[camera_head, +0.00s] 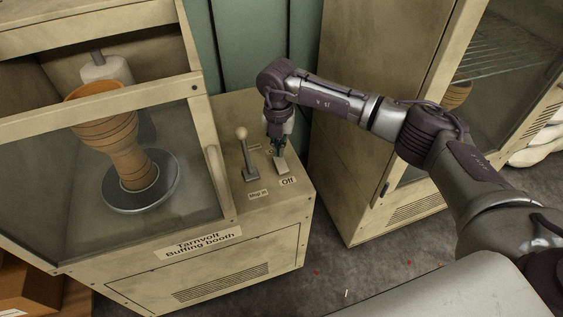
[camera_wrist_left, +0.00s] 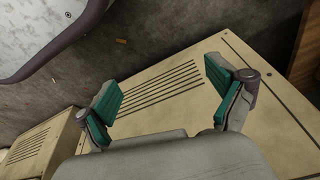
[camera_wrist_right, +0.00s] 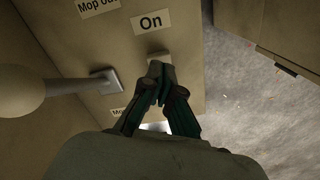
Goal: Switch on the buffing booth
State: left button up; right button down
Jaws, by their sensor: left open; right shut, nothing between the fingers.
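The buffing booth (camera_head: 200,245) is a beige cabinet with a glass front and a name label. On its right-hand control ledge is a small pale switch (camera_head: 281,165) with an "Off" label (camera_head: 288,181) on the near side. The right wrist view shows an "On" label (camera_wrist_right: 151,22) beyond the switch plate (camera_wrist_right: 152,58). My right gripper (camera_head: 275,146) is shut and empty, pointing down at the switch; its fingertips (camera_wrist_right: 156,68) overlap the plate. Contact and the switch's position cannot be told. My left gripper (camera_wrist_left: 170,85) is open and empty, before a slotted beige panel.
A lever with a round knob (camera_head: 242,132) stands just left of the switch, near a "Mop in" label (camera_head: 257,194). A goblet drum (camera_head: 125,145) stands on a round disc (camera_head: 165,190) behind the glass. Another beige cabinet (camera_head: 365,120) stands right, across a floor gap.

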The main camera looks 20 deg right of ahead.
jog(key=shift+f, duration=0.1)
jog(key=shift+f, duration=0.1)
pick_arm(q)
jog(key=shift+w+r, duration=0.2)
jog(key=shift+r, duration=0.2)
jog(key=shift+s+r, duration=0.15)
jog(key=shift+s, duration=0.05)
pick_arm(e)
jog(key=shift+f, duration=0.2)
pick_arm(q)
jog(key=shift+w+r, duration=0.2)
jog(key=shift+r, duration=0.15)
pick_arm(e)
jog(key=shift+f, duration=0.1)
pick_arm(q)
jog(key=shift+w+r+b, duration=0.1)
jog(key=shift+b, duration=0.2)
jog(key=shift+w+r, duration=0.15)
jog(key=shift+r, duration=0.1)
pick_arm(e)
jog(key=shift+f, duration=0.15)
